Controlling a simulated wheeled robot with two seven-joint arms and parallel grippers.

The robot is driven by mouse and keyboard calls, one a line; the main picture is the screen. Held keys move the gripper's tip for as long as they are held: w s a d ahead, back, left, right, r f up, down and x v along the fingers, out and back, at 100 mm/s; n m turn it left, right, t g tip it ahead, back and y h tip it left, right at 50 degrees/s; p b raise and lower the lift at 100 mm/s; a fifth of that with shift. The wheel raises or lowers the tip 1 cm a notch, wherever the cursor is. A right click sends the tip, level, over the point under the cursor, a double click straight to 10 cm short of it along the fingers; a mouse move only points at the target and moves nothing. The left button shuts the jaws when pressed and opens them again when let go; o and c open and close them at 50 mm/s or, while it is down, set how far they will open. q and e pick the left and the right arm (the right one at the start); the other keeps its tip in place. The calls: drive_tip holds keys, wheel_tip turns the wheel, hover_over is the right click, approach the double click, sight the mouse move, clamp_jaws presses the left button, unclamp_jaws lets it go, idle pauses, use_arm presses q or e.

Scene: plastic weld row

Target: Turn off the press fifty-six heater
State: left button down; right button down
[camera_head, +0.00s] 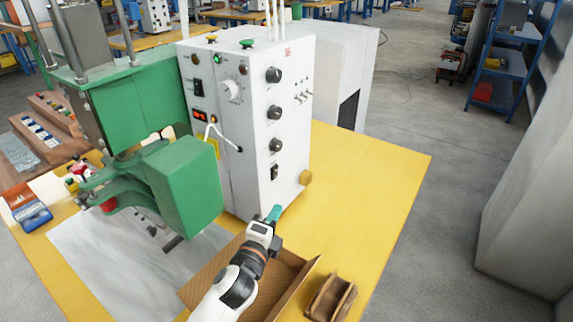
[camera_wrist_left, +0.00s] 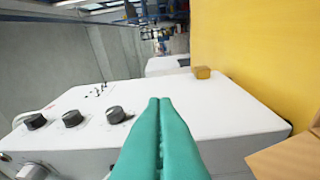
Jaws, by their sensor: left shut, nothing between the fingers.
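The press is a green machine (camera_head: 140,110) beside a white control box (camera_head: 255,165). I cannot read which control is the heater's. My left gripper (camera_head: 274,212), with teal fingers, is shut and empty near the box's lower front. In the left wrist view the fingers (camera_wrist_left: 160,102) point along the white box (camera_wrist_left: 215,112), near its black knobs (camera_wrist_left: 116,115). My right gripper is not seen.
A yellow table (camera_head: 375,185) bears the press; its right side is clear. A cardboard tray (camera_head: 295,285) and a small brown box (camera_head: 331,298) are near my left arm. A blue bin (camera_head: 32,214) is at left.

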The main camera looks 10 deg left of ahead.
sight(275, 173)
use_arm(q)
drive_tip(key=w, duration=0.3)
drive_tip(key=w+a+p, duration=0.1)
drive_tip(key=w, duration=0.3)
drive_tip(key=w+a+r+p, duration=0.1)
drive_tip(key=w, duration=0.3)
drive_tip(key=shift+w+a, duration=0.1)
drive_tip(key=shift+w, duration=0.05)
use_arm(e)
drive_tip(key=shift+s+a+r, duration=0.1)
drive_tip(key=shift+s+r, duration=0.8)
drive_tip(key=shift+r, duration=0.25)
